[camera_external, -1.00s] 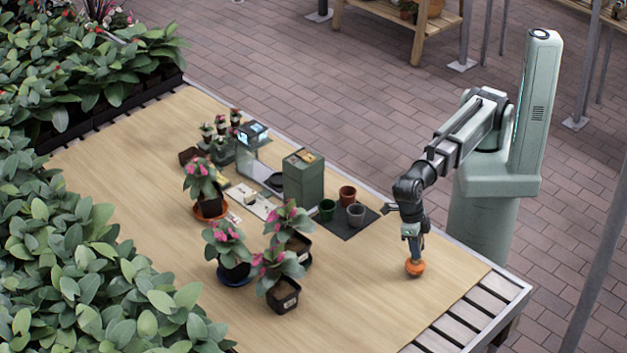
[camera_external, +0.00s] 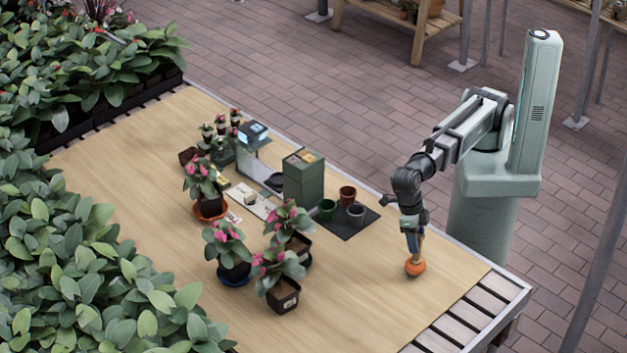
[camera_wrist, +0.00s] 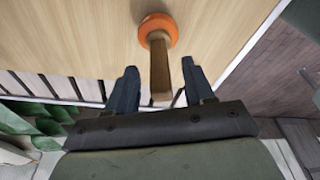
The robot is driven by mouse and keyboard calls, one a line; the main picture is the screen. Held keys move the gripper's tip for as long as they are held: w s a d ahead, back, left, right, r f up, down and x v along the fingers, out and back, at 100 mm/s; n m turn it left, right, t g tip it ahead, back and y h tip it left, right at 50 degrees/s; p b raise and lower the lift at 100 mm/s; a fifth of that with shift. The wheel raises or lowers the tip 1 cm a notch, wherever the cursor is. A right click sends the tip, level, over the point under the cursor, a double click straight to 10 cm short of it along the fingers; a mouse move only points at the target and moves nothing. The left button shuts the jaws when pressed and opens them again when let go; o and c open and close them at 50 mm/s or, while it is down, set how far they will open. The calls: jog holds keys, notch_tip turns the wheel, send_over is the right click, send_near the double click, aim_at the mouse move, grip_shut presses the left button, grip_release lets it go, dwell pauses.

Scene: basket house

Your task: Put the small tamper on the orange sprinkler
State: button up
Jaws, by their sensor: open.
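The orange round piece (camera_external: 415,268), which looks like the orange sprinkler, sits on the bare tabletop near the right edge. It also shows at the top of the wrist view (camera_wrist: 157,23). A tan wooden handle (camera_wrist: 160,72), apparently the small tamper, stands up from its middle; whether it is a separate piece I cannot tell. My gripper (camera_external: 413,249) is directly above the orange piece and points down. In the wrist view my gripper (camera_wrist: 161,75) is open, one finger on each side of the handle with visible gaps.
A dark mat (camera_external: 350,227) with several small pots lies behind and left of my gripper. A green box (camera_external: 303,180) stands beyond it. Flowering plants (camera_external: 283,285) stand left of centre. The tabletop (camera_external: 350,300) in front is clear.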

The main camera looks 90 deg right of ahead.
jog(key=v, duration=0.9)
dwell(0.5)
